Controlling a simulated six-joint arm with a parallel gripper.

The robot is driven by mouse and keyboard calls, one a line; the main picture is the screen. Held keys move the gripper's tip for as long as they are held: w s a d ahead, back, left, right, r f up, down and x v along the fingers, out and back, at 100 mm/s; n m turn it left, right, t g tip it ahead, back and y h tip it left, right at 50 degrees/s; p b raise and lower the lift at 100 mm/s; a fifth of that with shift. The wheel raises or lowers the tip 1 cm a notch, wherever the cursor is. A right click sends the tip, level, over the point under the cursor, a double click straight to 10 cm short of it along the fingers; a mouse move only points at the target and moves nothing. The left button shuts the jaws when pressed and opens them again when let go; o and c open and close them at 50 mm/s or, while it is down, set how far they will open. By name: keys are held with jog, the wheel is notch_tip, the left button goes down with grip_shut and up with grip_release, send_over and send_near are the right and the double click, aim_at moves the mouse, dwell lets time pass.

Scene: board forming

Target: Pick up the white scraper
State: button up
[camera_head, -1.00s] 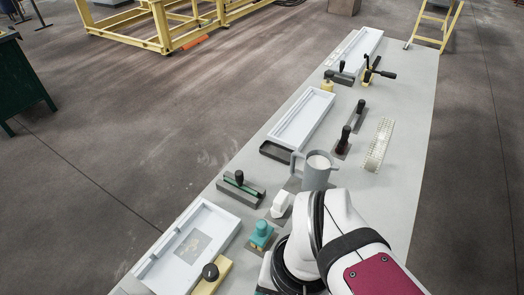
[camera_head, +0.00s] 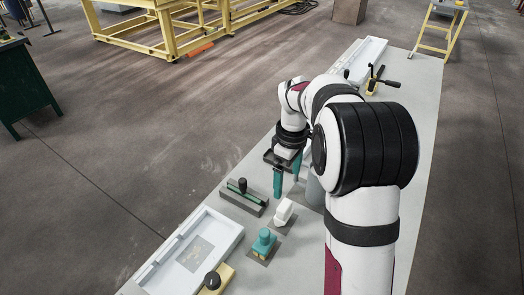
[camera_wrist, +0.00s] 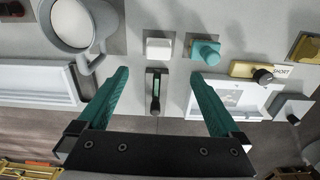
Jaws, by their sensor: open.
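The white scraper (camera_head: 283,212) stands on the table, its white handle uppermost over a darker flat base. In the wrist view it (camera_wrist: 158,47) shows as a small white block, just above the gap between my fingertips. My gripper (camera_head: 288,187) is open, with its two teal fingers pointing down, above and a little behind the scraper in the head view. In the wrist view the fingers (camera_wrist: 160,73) are spread wide with nothing between them touching; the black-and-green tool (camera_wrist: 154,90) shows through the gap below.
A teal-handled tool (camera_head: 264,241) stands close in front of the scraper. The grey jug (camera_wrist: 72,25) is close on its other side, mostly hidden by my arm in the head view. A grey tool with a green strip (camera_head: 243,195) and a white tray (camera_head: 222,224) lie to the left.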

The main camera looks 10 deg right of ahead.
aim_at(285, 204)
notch_tip(285, 204, down, 16)
jog(key=shift+w+f, duration=0.1)
jog(key=c, duration=1.5)
jog(key=shift+r, duration=0.6)
notch_tip(285, 204, up, 3)
jog(key=shift+w, duration=0.1)
jog(key=s+d+r, duration=0.7)
jog(key=d, duration=0.2)
jog(key=shift+s, duration=0.35)
